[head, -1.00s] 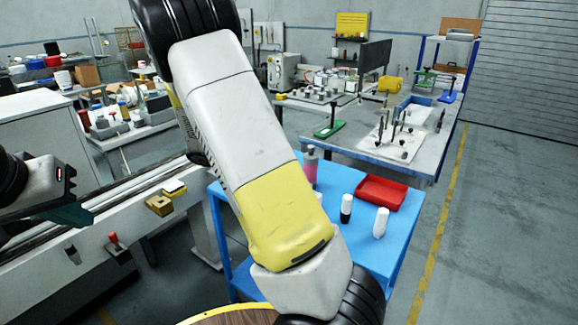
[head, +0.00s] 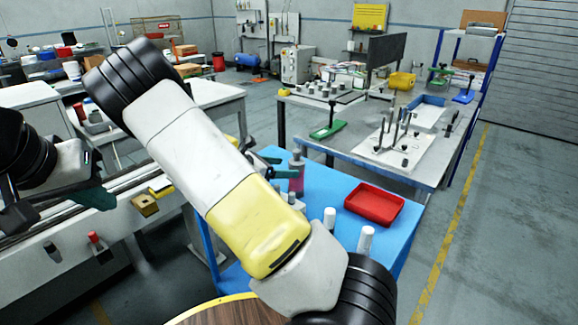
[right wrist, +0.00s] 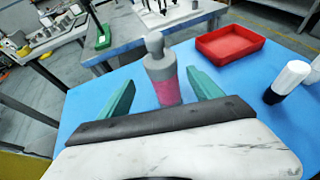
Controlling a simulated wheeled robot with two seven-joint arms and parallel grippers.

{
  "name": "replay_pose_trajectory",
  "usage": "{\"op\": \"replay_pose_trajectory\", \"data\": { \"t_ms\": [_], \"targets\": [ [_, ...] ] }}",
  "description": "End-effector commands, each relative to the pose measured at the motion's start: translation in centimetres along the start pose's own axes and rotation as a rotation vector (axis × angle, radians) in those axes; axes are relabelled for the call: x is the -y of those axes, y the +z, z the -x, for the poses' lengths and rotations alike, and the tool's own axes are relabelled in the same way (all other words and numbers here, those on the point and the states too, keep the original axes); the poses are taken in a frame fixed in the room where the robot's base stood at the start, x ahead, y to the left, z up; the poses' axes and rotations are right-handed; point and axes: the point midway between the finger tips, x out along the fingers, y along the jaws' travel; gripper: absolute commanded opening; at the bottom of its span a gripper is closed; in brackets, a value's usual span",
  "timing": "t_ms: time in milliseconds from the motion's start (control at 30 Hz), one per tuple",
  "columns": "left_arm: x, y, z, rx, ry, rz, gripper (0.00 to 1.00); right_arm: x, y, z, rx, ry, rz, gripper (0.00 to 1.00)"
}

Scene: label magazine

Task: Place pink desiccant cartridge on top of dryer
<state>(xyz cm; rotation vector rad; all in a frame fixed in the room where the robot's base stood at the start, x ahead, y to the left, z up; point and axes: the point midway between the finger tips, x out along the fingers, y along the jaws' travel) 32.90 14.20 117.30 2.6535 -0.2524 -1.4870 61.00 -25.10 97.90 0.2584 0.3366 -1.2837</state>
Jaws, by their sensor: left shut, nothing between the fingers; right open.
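In the right wrist view the cartridge (right wrist: 165,88) stands between the two green fingers of my right gripper (right wrist: 161,80), which is open with gaps visible at both sides. In the head view my right gripper (head: 284,168) shows only in part beside the cartridge. My left gripper (head: 97,197) is shut and empty at the far left, away from the table. I cannot clearly identify the dryer.
A red tray (head: 374,204) lies on the blue table (head: 325,183). Two white-topped bottles (head: 330,217) (head: 366,240) stand in front of it. A grey workbench (head: 345,158) with a green stand (head: 328,130) is behind. Floor at the right is clear.

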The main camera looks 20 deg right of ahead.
Motion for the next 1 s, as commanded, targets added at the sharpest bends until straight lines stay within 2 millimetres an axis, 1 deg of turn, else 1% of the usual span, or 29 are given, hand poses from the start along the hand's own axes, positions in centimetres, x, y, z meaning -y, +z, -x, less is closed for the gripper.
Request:
{"op": "replay_pose_trajectory", "data": {
  "t_ms": [133,367,533,633,767,967,1000],
  "targets": [
    [0.0,0.0,0.0,0.0,0.0,0.0,0.0,0.0,0.0,-0.7,0.004,-0.001,0.003,0.75],
    [0.0,0.0,0.0,0.0,0.0,0.0,0.0,0.1,0.2,-3.3,0.004,-0.001,0.002,0.75],
    [0.0,0.0,0.0,0.0,0.0,0.0,0.0,0.5,0.8,-5.8,0.004,-0.002,0.003,0.75],
    [0.0,0.0,0.0,0.0,0.0,0.0,0.0,0.5,0.8,-7.1,0.004,-0.002,0.003,0.75],
    [0.0,0.0,0.0,0.0,0.0,0.0,0.0,0.4,0.8,-7.8,0.002,0.0,0.002,0.75],
    [0.0,0.0,0.0,0.0,0.0,0.0,0.0,0.4,0.8,-7.8,0.002,0.001,0.002,0.75],
    [0.0,0.0,0.0,0.0,0.0,0.0,0.0,0.4,0.8,-7.8,0.002,0.001,0.002,0.67]
  ]
}}
